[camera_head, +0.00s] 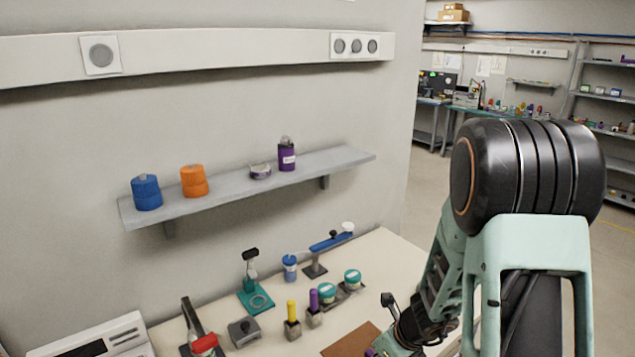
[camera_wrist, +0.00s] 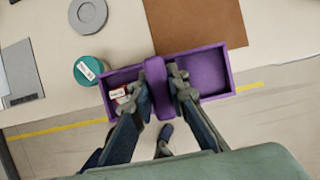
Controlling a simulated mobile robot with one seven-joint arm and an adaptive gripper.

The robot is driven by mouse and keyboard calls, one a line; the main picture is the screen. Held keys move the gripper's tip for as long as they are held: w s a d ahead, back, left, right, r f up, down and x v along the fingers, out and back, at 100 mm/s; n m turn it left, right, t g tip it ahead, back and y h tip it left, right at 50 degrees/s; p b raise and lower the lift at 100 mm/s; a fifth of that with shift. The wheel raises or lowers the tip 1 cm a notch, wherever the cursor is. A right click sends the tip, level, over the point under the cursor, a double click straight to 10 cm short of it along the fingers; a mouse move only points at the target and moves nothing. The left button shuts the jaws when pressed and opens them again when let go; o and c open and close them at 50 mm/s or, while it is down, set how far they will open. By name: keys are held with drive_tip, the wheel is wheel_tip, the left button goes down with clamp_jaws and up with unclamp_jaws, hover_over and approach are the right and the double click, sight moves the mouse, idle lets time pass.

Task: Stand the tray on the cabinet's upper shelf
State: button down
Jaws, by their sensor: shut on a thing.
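The tray (camera_wrist: 207,72) is purple, with two compartments and a raised handle (camera_wrist: 157,88) across its middle. In the wrist view my gripper (camera_wrist: 164,80) is shut on that handle, one finger on each side. A small item with a red and white label (camera_wrist: 119,95) lies in the left compartment; the right compartment looks empty. The tray hangs over the bench's edge, partly above the floor. In the head view my arm hides most of the gripper and tray; only a bit of purple shows at the bottom. No cabinet is clearly identifiable in either view.
The bench (camera_head: 385,253) holds a teal stand (camera_head: 256,300), several jars and a brown mat (camera_head: 352,342). A grey wall shelf (camera_head: 240,187) bears several containers. Grey shelving (camera_head: 600,98) stands at the far right, across open floor.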

drive_tip(key=shift+a+r+n, duration=0.2)
drive_tip(key=shift+a+n, duration=0.15)
drive_tip(key=shift+n, duration=0.05)
drive_tip(key=shift+w+a+n+y, duration=0.3)
drive_tip(key=shift+w+a+n, duration=0.15)
drive_tip(key=shift+n, duration=0.15)
drive_tip(key=shift+w+a+r+n+g, duration=0.1)
drive_tip(key=shift+a+r+n+g, duration=0.1)
drive_tip(key=shift+a+n+g, duration=0.15)
drive_tip(key=s+a+r+n+g, duration=0.1)
drive_tip(key=a+n+g, duration=0.15)
drive_tip(key=n, duration=0.55)
drive_tip(key=a+r+n+g, duration=0.2)
drive_tip(key=n+g, duration=0.1)
drive_tip(key=n, duration=0.4)
drive_tip(key=d+r+n+h, duration=0.1)
drive_tip(key=d+n, duration=0.1)
drive_tip(key=n, duration=0.1)
drive_tip(key=s+d+r+n+g+h, duration=0.1)
drive_tip(key=d+n, duration=0.1)
drive_tip(key=n, duration=0.2)
drive_tip(key=d+r+n+g+h, duration=0.1)
drive_tip(key=d+n, duration=0.2)
drive_tip(key=n, duration=0.1)
drive_tip(key=shift+s+r, duration=0.25)
drive_tip(key=shift+s, duration=0.15)
drive_tip(key=shift+f, duration=0.1)
